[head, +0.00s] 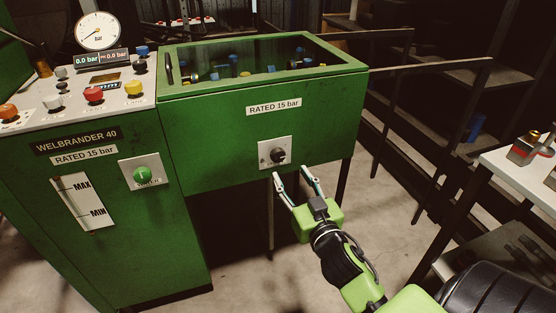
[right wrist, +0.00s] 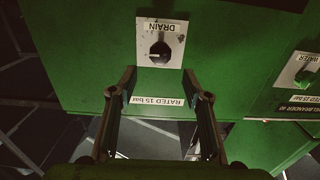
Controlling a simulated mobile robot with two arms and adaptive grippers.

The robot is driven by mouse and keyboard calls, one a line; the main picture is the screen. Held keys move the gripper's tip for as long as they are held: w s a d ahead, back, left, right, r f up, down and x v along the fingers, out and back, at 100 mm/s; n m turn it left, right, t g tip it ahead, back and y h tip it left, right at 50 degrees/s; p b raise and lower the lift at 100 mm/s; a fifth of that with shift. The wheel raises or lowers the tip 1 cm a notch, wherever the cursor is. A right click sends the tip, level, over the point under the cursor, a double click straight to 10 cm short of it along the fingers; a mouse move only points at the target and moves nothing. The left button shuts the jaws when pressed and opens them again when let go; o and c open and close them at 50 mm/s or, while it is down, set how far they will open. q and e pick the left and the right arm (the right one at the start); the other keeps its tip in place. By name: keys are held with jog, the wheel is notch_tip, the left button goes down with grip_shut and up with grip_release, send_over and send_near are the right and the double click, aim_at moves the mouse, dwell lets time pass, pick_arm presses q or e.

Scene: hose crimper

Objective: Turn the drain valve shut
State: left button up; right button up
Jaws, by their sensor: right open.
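The drain valve is a black knob (head: 278,156) on a pale plate (head: 265,150) on the front of the green tank. In the right wrist view the plate reads DRAIN, upside down, and the knob (right wrist: 160,52) has a light pointer line towards picture left. My right gripper (head: 295,171) is open just below and in front of the knob, apart from it. In the right wrist view the fingers (right wrist: 165,82) stand wide apart with the knob beyond their tips, between them. Nothing is held. My left gripper is not in view.
The green machine (head: 100,225) stands at left with a green WATER knob (head: 142,175), several buttons and a gauge (head: 98,31) reading 0.0 bar. The tank (head: 200,125) has a glass lid. A white table (head: 525,170) is at right. Floor below the tank is open between its legs.

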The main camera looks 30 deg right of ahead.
aim_at(279, 156)
jog(key=x, duration=0.8)
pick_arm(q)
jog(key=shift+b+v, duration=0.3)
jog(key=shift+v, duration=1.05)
pick_arm(e)
jog(key=shift+w+d, duration=0.2)
jog(key=shift+w, duration=0.4)
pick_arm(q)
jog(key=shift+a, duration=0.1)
pick_arm(e)
jog(key=c, duration=1.1)
